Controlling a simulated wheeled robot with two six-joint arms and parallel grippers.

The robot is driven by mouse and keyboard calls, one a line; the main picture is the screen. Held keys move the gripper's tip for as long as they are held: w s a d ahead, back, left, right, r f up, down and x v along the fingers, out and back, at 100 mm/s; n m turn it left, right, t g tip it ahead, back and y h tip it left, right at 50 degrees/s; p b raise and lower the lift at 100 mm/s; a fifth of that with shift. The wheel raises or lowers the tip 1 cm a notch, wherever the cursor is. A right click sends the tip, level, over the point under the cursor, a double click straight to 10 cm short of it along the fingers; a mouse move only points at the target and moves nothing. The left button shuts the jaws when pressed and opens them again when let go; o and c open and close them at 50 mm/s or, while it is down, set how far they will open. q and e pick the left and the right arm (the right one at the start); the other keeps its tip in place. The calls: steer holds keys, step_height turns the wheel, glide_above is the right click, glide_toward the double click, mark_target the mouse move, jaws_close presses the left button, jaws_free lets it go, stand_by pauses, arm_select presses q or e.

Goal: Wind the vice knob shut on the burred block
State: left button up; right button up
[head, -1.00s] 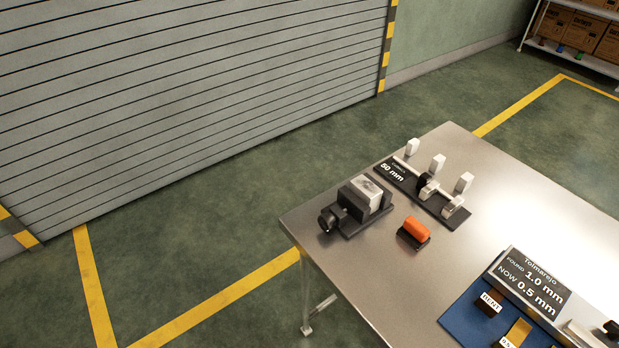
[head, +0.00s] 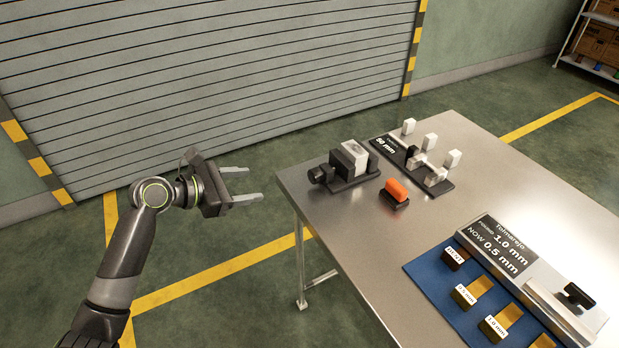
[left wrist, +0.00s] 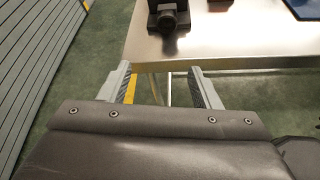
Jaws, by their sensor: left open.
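The round black vice knob (head: 320,175) faces left, toward my left gripper. The knob also shows at the top of the left wrist view (left wrist: 169,19). My left gripper (head: 254,184) is open and empty, off the table's left edge, apart from the knob and pointing toward it. My right gripper is not in view.
The steel table (head: 340,230) has its edge between my gripper and the vice. An orange-topped block (head: 396,192) and a gauge stand marked 50 mm (head: 418,160) are close right of the vice. A blue mat (head: 437,285) with labelled pieces lies nearer.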

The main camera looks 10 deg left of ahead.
mark_target(311, 176)
arm_select(q)
steer(key=x, duration=0.5)
steer(key=d+r+b+x, duration=0.1)
steer(key=x, duration=1.1)
steer(key=shift+s+d+r+b, duration=0.25)
steer(key=shift+s+r+b, duration=0.1)
steer(key=shift+s+b, duration=0.05)
steer(key=shift+c, duration=0.3)
steer(key=c, duration=0.9)
